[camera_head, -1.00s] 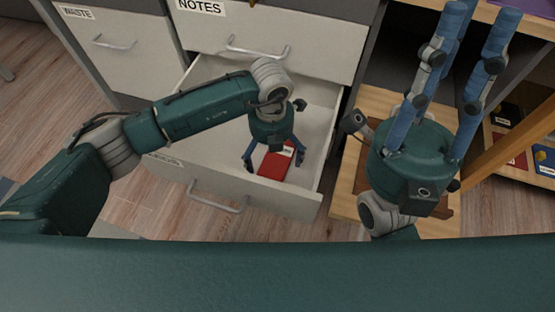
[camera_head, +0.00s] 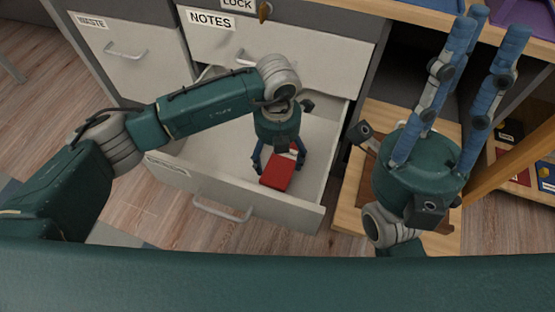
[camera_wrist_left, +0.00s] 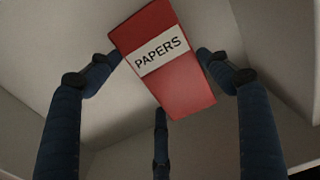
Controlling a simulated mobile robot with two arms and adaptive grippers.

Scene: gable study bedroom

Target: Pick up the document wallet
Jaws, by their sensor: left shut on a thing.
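The document wallet (camera_head: 277,174) is a red flat case with a white label. It is in the open drawer (camera_head: 245,197) in the head view. In the left wrist view the wallet (camera_wrist_left: 178,84) shows the label "PAPERS" and sits tilted between the fingers. My left gripper (camera_head: 275,165) reaches down into the drawer and is shut on the wallet. It also shows in the left wrist view (camera_wrist_left: 160,85), with fingers on both sides of the wallet. My right gripper (camera_head: 480,45) points up at the right, its fingers spread and empty.
The cabinet has a closed drawer labelled "NOTES" (camera_head: 285,50) above and a "WASTE" drawer (camera_head: 125,55) at the left. The open drawer's walls surround my left gripper. A wooden shelf (camera_head: 365,190) stands right of the drawer. Shelves with coloured items (camera_head: 510,170) are further right.

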